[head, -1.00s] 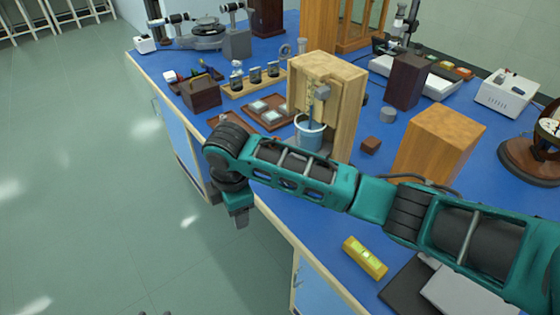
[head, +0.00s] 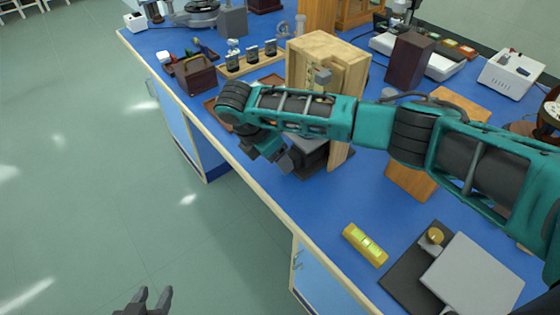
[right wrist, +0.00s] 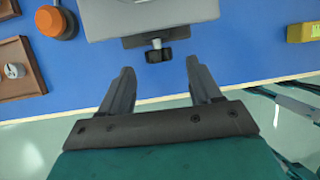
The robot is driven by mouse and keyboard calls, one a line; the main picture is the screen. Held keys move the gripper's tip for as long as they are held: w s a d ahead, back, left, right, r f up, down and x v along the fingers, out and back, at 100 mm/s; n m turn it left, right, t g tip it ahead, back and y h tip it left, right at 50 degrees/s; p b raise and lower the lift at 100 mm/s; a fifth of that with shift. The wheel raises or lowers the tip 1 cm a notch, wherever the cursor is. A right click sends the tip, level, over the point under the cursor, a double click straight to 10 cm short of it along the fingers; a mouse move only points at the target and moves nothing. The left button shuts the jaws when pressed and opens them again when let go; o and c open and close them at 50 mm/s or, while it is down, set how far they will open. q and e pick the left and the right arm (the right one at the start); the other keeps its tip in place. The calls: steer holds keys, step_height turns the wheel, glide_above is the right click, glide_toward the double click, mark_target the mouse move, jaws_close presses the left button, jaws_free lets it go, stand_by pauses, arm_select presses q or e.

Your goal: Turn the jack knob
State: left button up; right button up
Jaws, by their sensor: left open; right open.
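The jack (head: 312,158) stands by the front of the open wooden box (head: 318,48), mostly hidden by my right arm in the head view. In the right wrist view its pale grey body (right wrist: 150,14) is at the top, and the small dark jack knob (right wrist: 157,53) sticks out toward me. My right gripper (right wrist: 160,68) is open; the knob lies just beyond its fingertips, roughly centred between them, with no contact visible. In the head view this gripper (head: 274,152) is beside the jack. My left gripper (head: 150,297) is open and empty over the floor at the bottom.
A yellow level (head: 365,245) lies near the bench's front edge. A grey plate (head: 472,275) is right of it. Brown boxes (head: 195,74) stand further back. An orange round object (right wrist: 56,22) is left of the jack in the wrist view.

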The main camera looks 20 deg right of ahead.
steer(key=shift+x, duration=1.7)
steer(key=c, duration=1)
